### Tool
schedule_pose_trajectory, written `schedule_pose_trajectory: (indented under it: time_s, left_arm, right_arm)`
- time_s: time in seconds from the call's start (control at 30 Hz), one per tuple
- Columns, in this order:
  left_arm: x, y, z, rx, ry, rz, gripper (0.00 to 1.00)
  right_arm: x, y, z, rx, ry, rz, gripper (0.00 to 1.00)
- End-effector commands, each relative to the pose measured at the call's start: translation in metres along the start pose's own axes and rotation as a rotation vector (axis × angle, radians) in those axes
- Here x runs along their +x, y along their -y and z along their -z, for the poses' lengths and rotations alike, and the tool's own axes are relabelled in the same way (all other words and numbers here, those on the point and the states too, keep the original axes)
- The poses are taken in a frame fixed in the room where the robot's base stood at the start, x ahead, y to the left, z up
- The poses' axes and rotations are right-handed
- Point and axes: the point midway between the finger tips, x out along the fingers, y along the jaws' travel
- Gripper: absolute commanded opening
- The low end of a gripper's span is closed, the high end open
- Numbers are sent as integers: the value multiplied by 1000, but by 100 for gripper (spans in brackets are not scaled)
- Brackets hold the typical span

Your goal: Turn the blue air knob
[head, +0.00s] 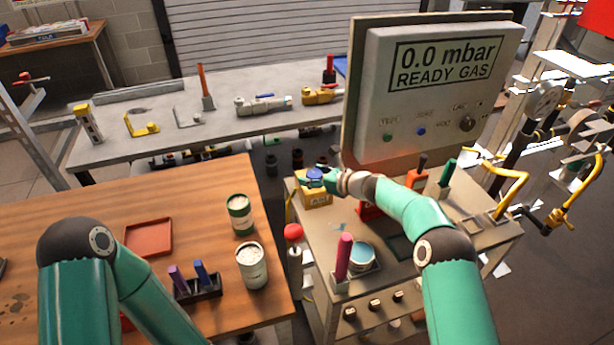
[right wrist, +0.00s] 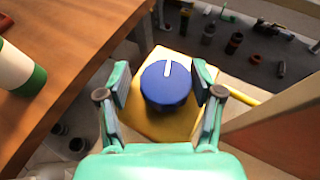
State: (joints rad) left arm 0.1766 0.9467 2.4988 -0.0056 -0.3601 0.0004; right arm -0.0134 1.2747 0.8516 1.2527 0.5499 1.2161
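The blue air knob (right wrist: 166,88) is a round blue dial with a white pointer line, on top of a yellow box (right wrist: 186,124). In the head view the knob (head: 315,174) and the yellow box (head: 316,198) are at the cart's back left corner. My right gripper (right wrist: 161,84) is open, one finger on each side of the knob, with gaps visible on both sides. In the head view it partly covers the knob. My left arm shows at lower left, but its gripper is not visible.
A panel (head: 443,90) reading "0.0 mbar READY GAS" stands at the back of the cart (head: 455,275). A wooden table (head: 100,205) is to the left.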

Motion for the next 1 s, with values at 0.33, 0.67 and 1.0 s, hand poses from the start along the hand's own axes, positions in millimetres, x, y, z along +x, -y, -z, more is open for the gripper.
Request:
schedule_pose_trajectory:
  time_s: [0.33, 0.67, 1.0]
  left_arm:
    - [0, 0, 0, 0, 0, 0, 40]
    - [0, 0, 0, 0, 0, 0, 40]
    - [0, 0, 0, 0, 0, 0, 40]
  right_arm:
    - [-1, 2, 1, 2, -2, 5, 74]
    - [-18, 2, -37, -1, 0, 6, 74]
    - [-38, 0, -83, 0, -1, 5, 74]
